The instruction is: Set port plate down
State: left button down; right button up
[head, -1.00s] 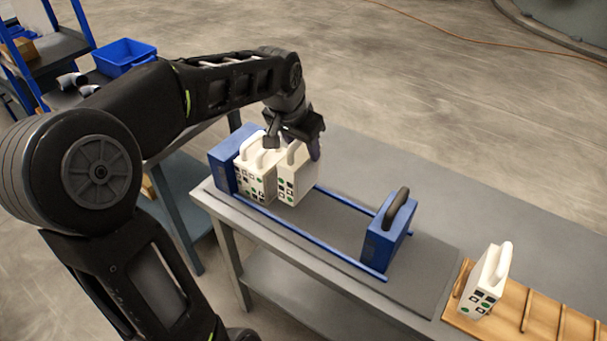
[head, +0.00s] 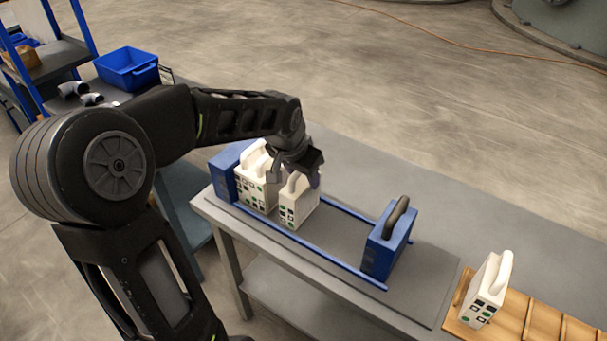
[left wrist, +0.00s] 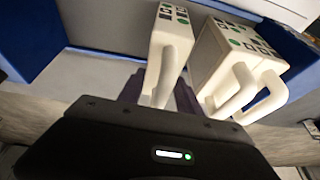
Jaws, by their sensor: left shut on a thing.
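My left gripper (head: 300,167) is shut on the handle of a white port plate (head: 297,207). The plate is upright, between the blue rails (head: 330,253) of the press, its lower edge close to the near rail. I cannot tell whether it rests on the rails. Other white plates (head: 256,182) stand just left of it against the blue end block (head: 224,178). In the left wrist view the held plate (left wrist: 168,40) is between my fingers (left wrist: 158,92), and the other plates (left wrist: 222,62) are at its right with a narrow gap. My right gripper is not in view.
A blue block with a black handle (head: 389,240) stands at the right end of the rails, with free rail length before it. Another white plate (head: 484,290) stands on a slatted wooden rack (head: 520,318) at the right. A blue bin (head: 127,70) is at the back left.

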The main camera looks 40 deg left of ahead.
pick_arm(q)
jog(key=shift+f, duration=0.15)
jog(key=c, duration=0.8)
grip_release()
jog(key=shift+r, duration=0.2)
jog(key=v, duration=1.2)
